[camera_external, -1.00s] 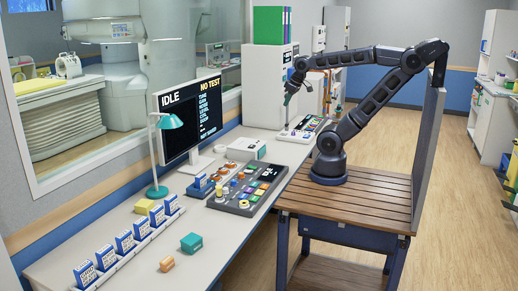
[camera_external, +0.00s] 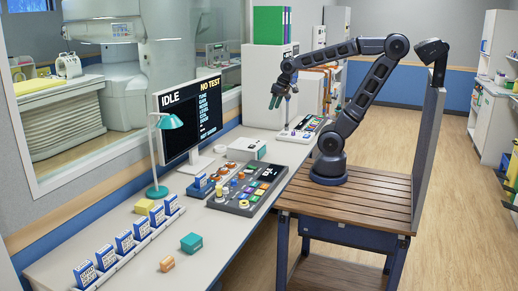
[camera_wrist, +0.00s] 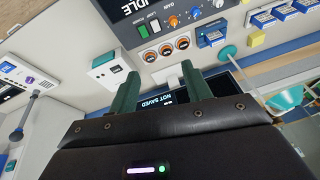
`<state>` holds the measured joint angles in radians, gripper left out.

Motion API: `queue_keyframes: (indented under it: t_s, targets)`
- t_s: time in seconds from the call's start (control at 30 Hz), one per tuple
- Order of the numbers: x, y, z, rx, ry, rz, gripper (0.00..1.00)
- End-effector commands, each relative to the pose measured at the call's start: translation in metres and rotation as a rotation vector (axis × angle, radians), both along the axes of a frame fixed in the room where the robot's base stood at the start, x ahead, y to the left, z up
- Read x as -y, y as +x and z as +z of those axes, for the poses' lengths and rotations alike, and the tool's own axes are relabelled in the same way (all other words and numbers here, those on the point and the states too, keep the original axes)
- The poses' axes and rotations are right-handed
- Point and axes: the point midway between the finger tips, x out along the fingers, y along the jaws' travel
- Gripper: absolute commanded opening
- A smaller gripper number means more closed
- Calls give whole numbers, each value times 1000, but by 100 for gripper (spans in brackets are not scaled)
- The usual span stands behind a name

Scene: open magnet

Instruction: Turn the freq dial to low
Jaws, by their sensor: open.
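A dark control panel (camera_external: 262,186) with knobs and coloured buttons lies on the desk. Its upper part shows in the wrist view (camera_wrist: 145,12), with a blue knob (camera_wrist: 196,13) and an orange knob (camera_wrist: 173,21). One label there seems to read GAIN; I cannot make out a label for the freq dial. Three round orange-ringed pieces (camera_wrist: 166,48) sit beside the panel. My gripper (camera_external: 276,95) is open and empty, raised above the desk's far part, apart from the panel. In the wrist view its green fingers (camera_wrist: 160,88) stand spread.
A monitor (camera_external: 190,115) reads IDLE and NO TEST. A teal lamp (camera_external: 157,190) stands beside it. A smaller console (camera_external: 303,129) with an upright stalk is near my arm's base. A white box (camera_external: 246,149) lies between. Blue cards (camera_external: 124,243) line the near desk.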

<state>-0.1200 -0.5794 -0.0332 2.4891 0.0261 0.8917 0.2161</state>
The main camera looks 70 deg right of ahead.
Motion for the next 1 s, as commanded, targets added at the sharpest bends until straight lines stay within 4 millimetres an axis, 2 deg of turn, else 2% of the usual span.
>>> queue_keyframes:
  t_s: [0.2, 0.5, 0.77, 1.0]
  targets:
    - [-31, 43, -22, -72, 71, -101, 49]
    - [-82, 91, -64, -170, 131, -259, 49]
    - [-132, 124, -111, -243, 149, -406, 49]
    - [-181, 144, -164, -296, 142, -546, 49]
